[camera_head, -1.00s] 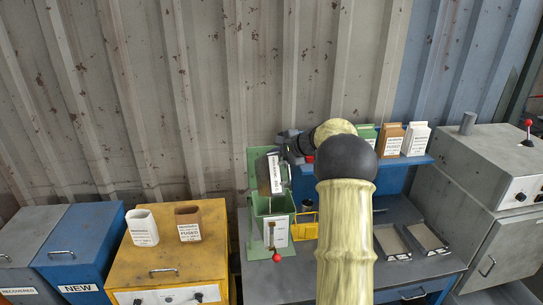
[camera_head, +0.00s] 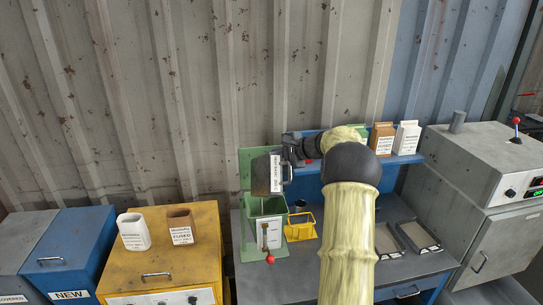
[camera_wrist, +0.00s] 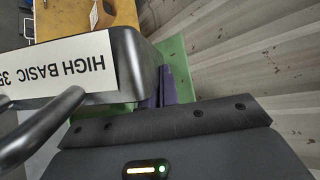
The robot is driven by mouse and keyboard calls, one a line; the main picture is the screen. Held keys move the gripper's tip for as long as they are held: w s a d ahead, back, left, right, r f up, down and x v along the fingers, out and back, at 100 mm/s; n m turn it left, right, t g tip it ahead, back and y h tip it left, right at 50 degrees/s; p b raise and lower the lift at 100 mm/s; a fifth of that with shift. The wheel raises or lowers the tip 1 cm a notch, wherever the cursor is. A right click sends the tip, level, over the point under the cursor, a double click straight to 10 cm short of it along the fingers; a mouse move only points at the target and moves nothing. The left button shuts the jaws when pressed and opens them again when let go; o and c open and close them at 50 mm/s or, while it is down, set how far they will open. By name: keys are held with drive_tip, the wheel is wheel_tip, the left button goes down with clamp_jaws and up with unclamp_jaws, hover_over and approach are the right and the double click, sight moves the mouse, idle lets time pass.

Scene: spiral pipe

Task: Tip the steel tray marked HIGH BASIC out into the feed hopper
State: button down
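The steel tray marked HIGH BASIC (camera_head: 261,175) is in the air just above the green feed hopper (camera_head: 265,207). It stands steeply on end, its white label running vertically in the head view. In the wrist view the tray (camera_wrist: 138,60) fills the upper left, with its label and bar handle (camera_wrist: 45,128) near the camera. My gripper (camera_head: 291,152) is at the tray's upper right, on its handle side, and appears shut on it; the fingertips are hidden. The tray's inside and any powder falling are hidden.
A yellow wire holder (camera_head: 300,228) stands right of the hopper. Two shallow trays (camera_head: 388,240) lie on the bench to the right. A red-knobbed lever (camera_head: 269,258) is at the hopper's front. Cartons (camera_head: 382,139) stand on the blue shelf; a yellow cabinet (camera_head: 160,258) is left.

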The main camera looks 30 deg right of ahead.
drive_tip(key=shift+s+d+f+m+t+y, duration=0.5)
drive_tip(key=shift+d+f+m+t+y, duration=0.5)
drive_tip(key=shift+d, duration=1.7)
drive_tip(key=a+r+n+g+h, duration=0.1)
drive_tip(key=a, duration=0.2)
drive_tip(key=a+r+n+h+b, duration=0.1)
drive_tip(key=a, duration=0.2)
drive_tip(key=w+a+r+n+g+h+b, duration=0.1)
drive_tip(key=a, duration=0.2)
drive_tip(key=shift+w+a+g+h, duration=0.1)
drive_tip(key=shift+a+g+h, duration=0.2)
drive_tip(key=shift+h, duration=0.1)
drive_tip(key=w+a+f+n+g+h+p, duration=0.1)
drive_tip(key=a+h+p, duration=0.3)
drive_tip(key=a, duration=0.4)
drive_tip(key=shift+w+a+f+n+h+p, duration=0.3)
drive_tip(key=shift+a+f+n+p, duration=0.15)
drive_tip(key=shift+n, duration=0.35)
